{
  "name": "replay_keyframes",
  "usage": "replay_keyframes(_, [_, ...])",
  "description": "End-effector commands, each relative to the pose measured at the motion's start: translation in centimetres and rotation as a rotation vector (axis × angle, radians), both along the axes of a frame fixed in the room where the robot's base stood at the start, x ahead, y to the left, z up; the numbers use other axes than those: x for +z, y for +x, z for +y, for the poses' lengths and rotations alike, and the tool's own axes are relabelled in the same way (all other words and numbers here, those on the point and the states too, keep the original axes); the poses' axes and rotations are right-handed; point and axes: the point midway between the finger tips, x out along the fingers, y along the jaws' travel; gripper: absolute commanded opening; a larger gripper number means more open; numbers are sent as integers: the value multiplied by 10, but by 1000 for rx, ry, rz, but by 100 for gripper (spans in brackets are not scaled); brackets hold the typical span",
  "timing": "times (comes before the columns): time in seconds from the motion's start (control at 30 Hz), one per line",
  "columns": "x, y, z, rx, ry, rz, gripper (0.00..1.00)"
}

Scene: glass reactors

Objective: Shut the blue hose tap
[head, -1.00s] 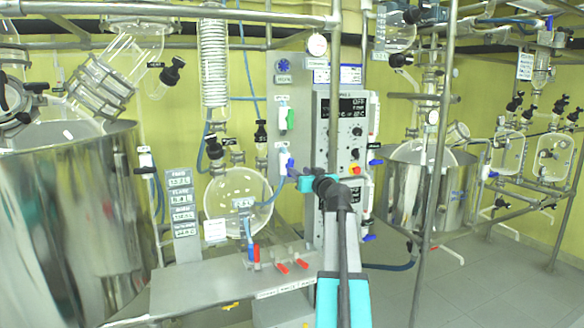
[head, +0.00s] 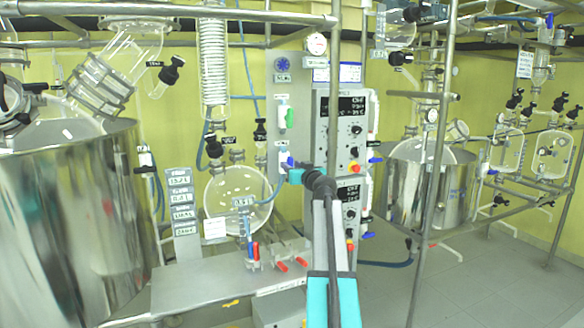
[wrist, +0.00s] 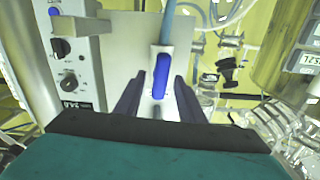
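The blue hose tap has a blue lever on a white body. It sits low on the grey panel in the head view (head: 287,162), with a blue hose running from it. In the wrist view its blue lever (wrist: 161,74) lies lengthwise between my two dark fingers. My gripper (wrist: 159,88) is open, with a visible gap on each side of the lever. In the head view my gripper (head: 292,174) is at the tap from the right. Its fingertips are too small there to tell contact.
A tap with a green lever (head: 290,118) is above on the same panel. A control box with dials (head: 355,130) stands right of it. A vertical metal post (head: 333,100) stands close to my arm. A round glass flask (head: 238,192) hangs to the left. A bench (head: 190,285) lies below.

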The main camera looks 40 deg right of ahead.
Motion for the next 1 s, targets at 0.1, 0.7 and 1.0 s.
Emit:
replay_keyframes(0.1, [0, 0, 0, 0, 0, 0, 36])
replay_keyframes(0.7, [0, 0, 1, 0, 31, -12, 0])
replay_keyframes(1.0, [-1, 0, 0, 0, 158, -66, 0])
